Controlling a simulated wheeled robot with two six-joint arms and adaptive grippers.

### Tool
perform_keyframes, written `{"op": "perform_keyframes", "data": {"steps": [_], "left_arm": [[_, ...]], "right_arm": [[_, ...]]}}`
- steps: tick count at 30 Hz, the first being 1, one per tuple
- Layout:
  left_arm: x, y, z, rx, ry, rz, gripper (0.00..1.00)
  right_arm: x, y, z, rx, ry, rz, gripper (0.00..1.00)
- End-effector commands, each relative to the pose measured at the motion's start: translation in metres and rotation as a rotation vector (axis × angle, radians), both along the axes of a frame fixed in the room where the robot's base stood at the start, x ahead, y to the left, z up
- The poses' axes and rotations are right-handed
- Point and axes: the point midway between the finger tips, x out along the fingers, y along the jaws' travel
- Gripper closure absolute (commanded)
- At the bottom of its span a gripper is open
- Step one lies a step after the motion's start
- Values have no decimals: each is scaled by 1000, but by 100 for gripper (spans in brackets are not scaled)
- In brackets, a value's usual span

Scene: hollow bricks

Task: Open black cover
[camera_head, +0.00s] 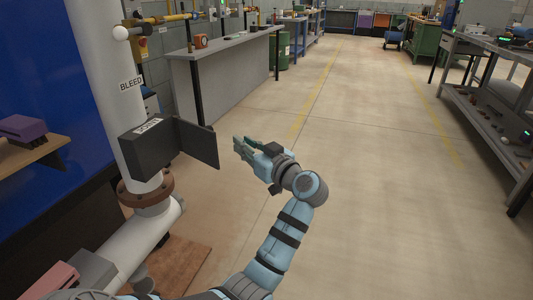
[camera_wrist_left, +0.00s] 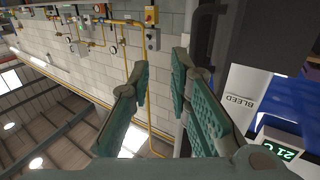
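The black cover (camera_head: 195,143) stands swung out to the right from a black box (camera_head: 147,155) on the white pipe, like an open door. The box has a small pale display or label on its top edge. In the left wrist view a lit display (camera_wrist_left: 281,152) reads about 21 C. My left gripper (camera_head: 240,145) is just right of the cover's free edge, apart from it as far as I can tell. In the wrist view its two green-padded fingers (camera_wrist_left: 160,72) are apart with nothing held between them. My right gripper is in neither view.
The white vertical pipe (camera_head: 105,85) carries a BLEED label and a brown flange (camera_head: 146,191). A wooden shelf (camera_head: 45,150) with a purple object is at left. A grey workbench (camera_head: 225,45) stands behind. The floor (camera_head: 400,200) to the right is clear.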

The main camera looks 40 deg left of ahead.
Motion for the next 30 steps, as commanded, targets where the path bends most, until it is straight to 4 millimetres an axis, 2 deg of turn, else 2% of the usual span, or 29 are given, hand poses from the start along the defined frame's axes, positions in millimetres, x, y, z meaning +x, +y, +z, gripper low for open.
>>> {"op": "perform_keyframes", "data": {"steps": [16,30], "left_arm": [[9,-56,-1,0,0,-3,82],[9,-58,0,1,1,-2,82]], "right_arm": [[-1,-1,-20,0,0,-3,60],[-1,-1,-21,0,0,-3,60]]}}
